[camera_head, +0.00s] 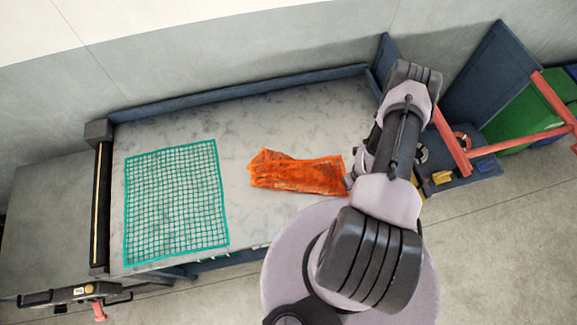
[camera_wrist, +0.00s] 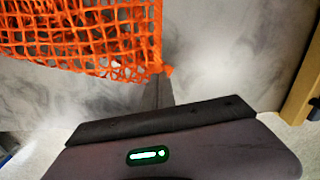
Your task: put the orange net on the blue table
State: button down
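The orange net (camera_head: 298,173) lies bunched and partly folded on the grey mottled tabletop (camera_head: 240,125), right of the middle. Its mesh and one corner fill the upper left of the wrist view (camera_wrist: 85,35). My gripper (camera_wrist: 160,78) is at that corner; its narrow fingers look closed together, with a bit of orange sticking out beside the tips. In the head view my arm hides most of the gripper, at the net's right end. The table has a dark blue raised back edge (camera_head: 240,92); I cannot tell whether it is the blue table named.
A teal net (camera_head: 177,200) lies spread flat on the left of the tabletop. A dark roller frame (camera_head: 103,205) stands at the left end. At right are blue panels (camera_head: 490,75), red bars (camera_head: 452,142), a green bin (camera_head: 520,115) and small yellow items (camera_head: 442,177).

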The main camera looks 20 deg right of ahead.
notch_tip(320, 180, up, 9)
jog(key=p, duration=0.7)
jog(key=w+d+r+n+t+b, duration=0.1)
jog(key=w+r+n+b, duration=0.5)
jog(key=w+b, duration=0.45)
jog(key=w+a+r+n+t+b, duration=0.2)
jog(key=w+a+r+n+b, duration=0.4)
jog(key=a+r+n+b, duration=0.45)
jog(key=s+a+r+n+t+b, duration=0.1)
jog(key=s+a+r+n+b, duration=0.1)
jog(key=s+a+n+b, duration=0.3)
jog(key=s+a+r+n+t+b, duration=0.1)
jog(key=s+a+r+n+b, duration=0.15)
jog(key=a+b, duration=0.5)
jog(key=s+a+f+n+y+b, duration=0.1)
jog(key=s+a+n+y+b, duration=0.1)
jog(key=s+a+n+b, duration=0.4)
jog(key=s+a+n, duration=0.2)
jog(key=s, duration=0.1)
jog(key=shift+s+f+n+t, duration=0.15)
jog(key=shift+s+n+t, duration=0.15)
jog(key=shift+s+t, duration=0.1)
jog(key=shift+d, duration=0.1)
